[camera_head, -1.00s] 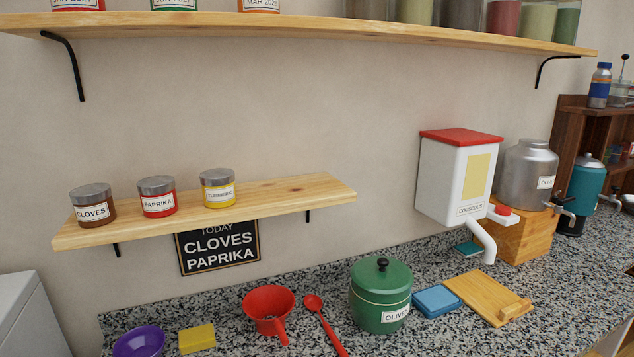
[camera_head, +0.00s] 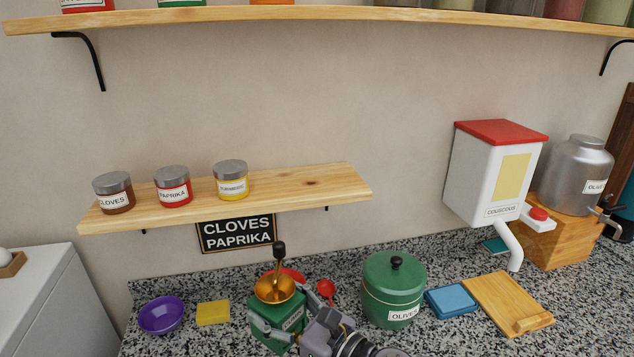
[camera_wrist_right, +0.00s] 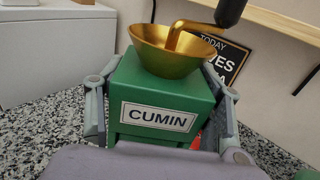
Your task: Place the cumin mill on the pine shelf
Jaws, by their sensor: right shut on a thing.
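The cumin mill (camera_head: 277,307) is a green box with a brass bowl and a dark-knobbed crank on top. My right gripper (camera_head: 273,328) is shut on its sides. In the right wrist view the mill (camera_wrist_right: 165,98) is upright between the fingers, its CUMIN label facing the camera. The pine shelf (camera_head: 305,187) is on the wall above and behind the mill. Jars of cloves (camera_head: 114,194), paprika (camera_head: 173,188) and turmeric (camera_head: 231,181) stand on its left and middle; its right part is bare. I cannot tell whether the mill touches the counter. My left gripper is not in view.
A green olives canister (camera_head: 392,290) stands right of the mill. A red funnel (camera_head: 292,274) and red spoon (camera_head: 326,290) are partly behind it. A yellow sponge (camera_head: 213,313) and purple bowl (camera_head: 161,315) are left. A sign (camera_head: 237,233) hangs below the shelf.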

